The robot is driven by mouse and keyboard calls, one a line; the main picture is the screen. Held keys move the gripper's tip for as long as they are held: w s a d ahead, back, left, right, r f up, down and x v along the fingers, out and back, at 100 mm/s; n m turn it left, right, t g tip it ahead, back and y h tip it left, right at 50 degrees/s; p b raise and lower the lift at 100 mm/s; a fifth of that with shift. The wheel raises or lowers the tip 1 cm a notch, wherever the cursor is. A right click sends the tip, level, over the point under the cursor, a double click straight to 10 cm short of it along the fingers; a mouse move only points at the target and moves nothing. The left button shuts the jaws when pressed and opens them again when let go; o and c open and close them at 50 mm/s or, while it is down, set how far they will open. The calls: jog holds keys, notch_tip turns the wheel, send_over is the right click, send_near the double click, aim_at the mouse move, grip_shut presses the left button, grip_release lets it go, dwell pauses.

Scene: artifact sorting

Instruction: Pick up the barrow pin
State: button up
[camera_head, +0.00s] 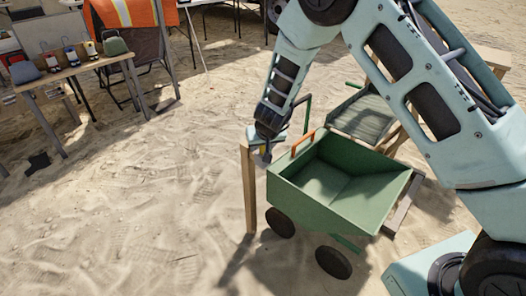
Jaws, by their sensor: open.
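My gripper (264,152) is at the lower end of my arm, beside the top of a wooden post (249,190) and the far left corner of the green barrow (340,190). The jaws are open, but the fingers are small and partly hidden. A small dark and yellow piece shows just under my gripper; I cannot tell whether it is the barrow pin or part of the gripper. An orange bar (303,143) sits on the barrow's left rim, just right of my gripper. I cannot clearly make out the barrow pin.
The barrow's tub is empty and stands on dark wheels (333,262). Behind it is a dark green tray (362,117) beside wooden beams. A wooden table (80,68) with several small items stands far left, near a folding chair. Open sand lies left of the post.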

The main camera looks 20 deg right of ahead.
grip_shut()
jog(key=r+p, duration=0.2)
jog(key=r, duration=0.1)
jog(key=r+p, duration=0.2)
jog(key=r, duration=0.1)
jog(key=r+p, duration=0.2)
jog(key=r, duration=0.2)
jog(key=shift+w, duration=0.25)
jog(key=w+r+p, duration=0.1)
jog(key=w+p, duration=0.4)
jog(key=w, duration=0.3)
jog(key=shift+w, duration=0.15)
jog(key=shift+r, duration=0.1)
